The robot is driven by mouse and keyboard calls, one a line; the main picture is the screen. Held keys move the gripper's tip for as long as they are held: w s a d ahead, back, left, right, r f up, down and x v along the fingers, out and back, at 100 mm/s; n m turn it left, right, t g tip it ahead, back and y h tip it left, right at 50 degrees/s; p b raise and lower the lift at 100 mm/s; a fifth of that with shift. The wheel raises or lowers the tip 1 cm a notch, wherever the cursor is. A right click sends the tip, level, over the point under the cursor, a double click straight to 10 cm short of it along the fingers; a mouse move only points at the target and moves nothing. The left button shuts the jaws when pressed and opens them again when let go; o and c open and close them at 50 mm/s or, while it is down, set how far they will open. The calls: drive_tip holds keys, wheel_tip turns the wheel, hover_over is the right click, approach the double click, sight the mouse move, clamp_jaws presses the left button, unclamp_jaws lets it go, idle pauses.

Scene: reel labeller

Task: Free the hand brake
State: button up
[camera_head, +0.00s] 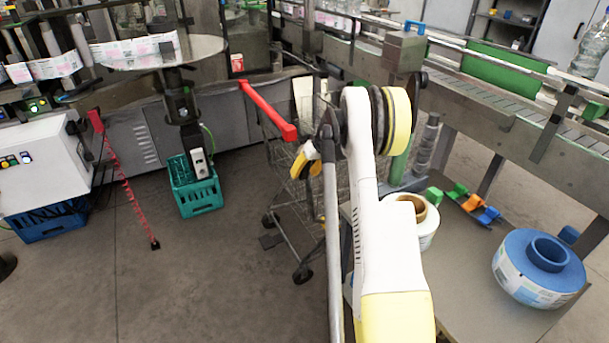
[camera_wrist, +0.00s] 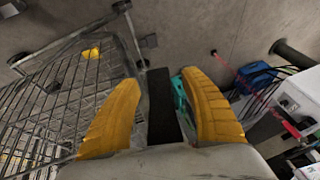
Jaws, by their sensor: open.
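My gripper (camera_head: 311,160) is in the middle of the head view, in front of a wire cart, with its yellow fingers partly hidden by my arm. In the wrist view my gripper (camera_wrist: 160,105) has its two yellow fingers spread apart. A dark, straight strip shows between them; I cannot tell what it is or whether it touches the fingers. No part can be told as the hand brake for certain. The cart's red handle bar (camera_head: 267,110) is to the left of my gripper in the head view.
The wire cart (camera_wrist: 60,85) is close to the left finger. A teal crate (camera_head: 194,188) stands on the floor below the labeller's round plate (camera_head: 160,53). A red chain (camera_head: 125,180) hangs to its left. A table at right holds a blue reel (camera_head: 540,268). The middle floor is free.

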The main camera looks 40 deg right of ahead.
clamp_jaws()
drive_tip(key=shift+a, duration=0.1)
idle(0.3)
drive_tip(key=y, duration=0.1)
drive_tip(key=a+t+y, duration=0.1)
drive_tip(key=shift+w+a+r+m+y, duration=0.1)
drive_tip(key=shift+w+r+m+y, duration=0.1)
drive_tip(key=shift+m+y, duration=0.1)
drive_tip(key=shift+w+a+r+m+t+y+b, duration=0.1)
drive_tip(key=shift+a+r+m+t+y+b, duration=0.3)
drive_tip(key=shift+y, duration=0.6)
drive_tip(key=shift+w+a+r+m+t+y+b, duration=0.15)
drive_tip(key=shift+a+r+t+y+b, duration=0.15)
drive_tip(key=shift+a+r+y, duration=0.5)
drive_tip(key=shift+w+a+r+m+t+y+b, duration=0.1)
drive_tip(key=shift+a+r+m+t+y+b, duration=0.25)
drive_tip(key=shift+y, duration=0.85)
unclamp_jaws()
